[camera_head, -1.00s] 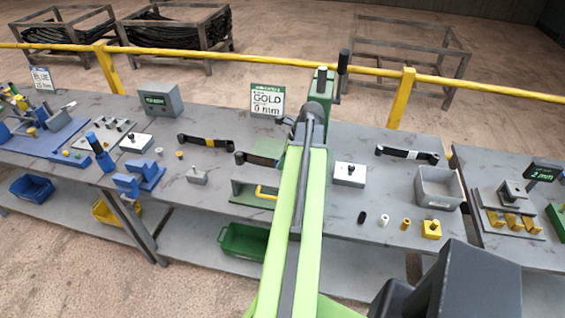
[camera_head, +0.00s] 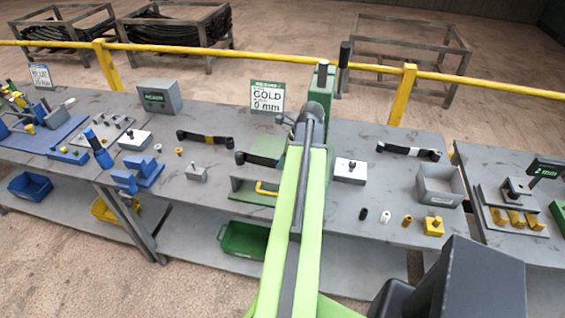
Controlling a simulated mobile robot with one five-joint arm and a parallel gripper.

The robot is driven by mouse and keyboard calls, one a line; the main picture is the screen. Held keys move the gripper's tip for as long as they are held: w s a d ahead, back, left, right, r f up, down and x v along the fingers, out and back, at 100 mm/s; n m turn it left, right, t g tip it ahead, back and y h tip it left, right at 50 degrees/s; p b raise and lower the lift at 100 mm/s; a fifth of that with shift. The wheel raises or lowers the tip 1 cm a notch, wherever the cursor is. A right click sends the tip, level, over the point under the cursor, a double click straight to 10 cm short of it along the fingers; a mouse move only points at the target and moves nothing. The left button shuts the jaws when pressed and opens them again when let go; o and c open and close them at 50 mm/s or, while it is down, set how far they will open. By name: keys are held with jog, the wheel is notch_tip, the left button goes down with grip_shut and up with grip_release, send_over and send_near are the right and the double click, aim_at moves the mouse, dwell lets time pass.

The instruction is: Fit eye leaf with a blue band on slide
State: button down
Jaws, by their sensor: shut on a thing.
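A dark leaf with rolled eyes (camera_head: 241,158) lies at the green slide fixture, its right part hidden behind my green arm; I cannot see a band on it. The green slide (camera_head: 268,147) shows just behind this leaf, above a green base (camera_head: 243,190) with a yellow handle (camera_head: 267,188). A second leaf, with a gold band (camera_head: 205,138), lies on the bench to the left.
A green post (camera_head: 322,95) with a black lever stands behind my arm, beside a sign reading GOLD 0 mm (camera_head: 267,97). A grey bin (camera_head: 440,186), a white block (camera_head: 350,171) and small bushings stand to the right. A yellow rail (camera_head: 230,75) runs behind the bench.

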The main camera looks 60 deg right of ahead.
jog(key=shift+f+b, duration=0.35)
jog(key=shift+f, duration=0.05)
jog(key=c, duration=1.5)
grip_release()
jog(key=shift+o, duration=0.5)
jog(key=o, duration=0.4)
notch_tip(320, 180, up, 7)
jog(key=p, duration=0.7)
jog(key=shift+r, duration=0.1)
